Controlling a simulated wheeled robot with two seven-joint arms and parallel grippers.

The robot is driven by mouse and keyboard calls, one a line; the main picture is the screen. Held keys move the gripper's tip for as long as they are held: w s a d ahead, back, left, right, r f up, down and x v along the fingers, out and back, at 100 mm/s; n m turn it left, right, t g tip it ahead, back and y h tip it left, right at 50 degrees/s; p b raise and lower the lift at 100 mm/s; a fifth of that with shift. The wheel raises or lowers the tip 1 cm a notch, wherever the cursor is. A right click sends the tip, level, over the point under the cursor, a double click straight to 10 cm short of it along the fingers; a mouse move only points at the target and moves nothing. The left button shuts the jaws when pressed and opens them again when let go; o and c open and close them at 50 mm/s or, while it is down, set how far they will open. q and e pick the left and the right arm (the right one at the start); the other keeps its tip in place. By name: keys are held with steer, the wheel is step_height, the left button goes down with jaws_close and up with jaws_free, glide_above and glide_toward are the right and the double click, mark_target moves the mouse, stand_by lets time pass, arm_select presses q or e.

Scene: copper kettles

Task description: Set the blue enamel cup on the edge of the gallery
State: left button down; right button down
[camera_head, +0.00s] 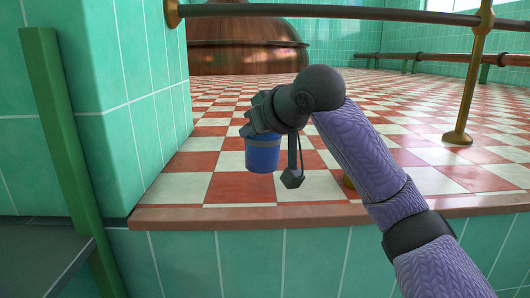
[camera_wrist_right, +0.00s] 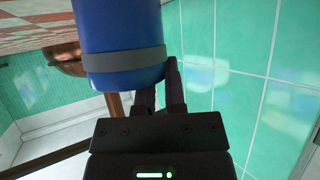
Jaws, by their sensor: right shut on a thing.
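The blue enamel cup (camera_head: 262,157) is held upright, with a grey band around it near the top. My right gripper (camera_head: 262,128) is shut on it, and the arm comes in from the right. In the right wrist view the cup (camera_wrist_right: 120,25) fills the upper middle, beside the dark fingers (camera_wrist_right: 165,90). The gallery's edge (camera_head: 330,213) is a red-brown border along the checkered floor. The cup shows over the floor just behind that border; I cannot tell whether its base touches. My left gripper is not in view.
A green tiled pillar (camera_head: 135,100) stands close to the left of the cup. A railing (camera_head: 350,12) crosses above, with a brass post (camera_head: 468,90) at the right. A copper kettle (camera_head: 240,45) stands farther back.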

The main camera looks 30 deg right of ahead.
mark_target(255, 150)
steer(key=f, duration=0.4)
steer(key=shift+w+f, duration=0.15)
steer(key=shift+w, duration=0.2)
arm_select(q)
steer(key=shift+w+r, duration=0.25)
arm_select(e)
steer(key=shift+s, duration=0.2)
steer(key=c, duration=0.7)
jaws_free()
steer(key=shift+w, duration=0.15)
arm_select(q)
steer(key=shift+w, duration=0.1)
arm_select(e)
steer(key=shift+s+r, duration=0.25)
steer(key=shift+s, duration=0.2)
arm_select(q)
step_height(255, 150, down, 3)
steer(key=b, duration=0.2)
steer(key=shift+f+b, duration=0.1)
steer(key=shift+b, duration=0.25)
arm_select(e)
steer(key=v, duration=1.1)
steer(key=shift+s+r, duration=0.1)
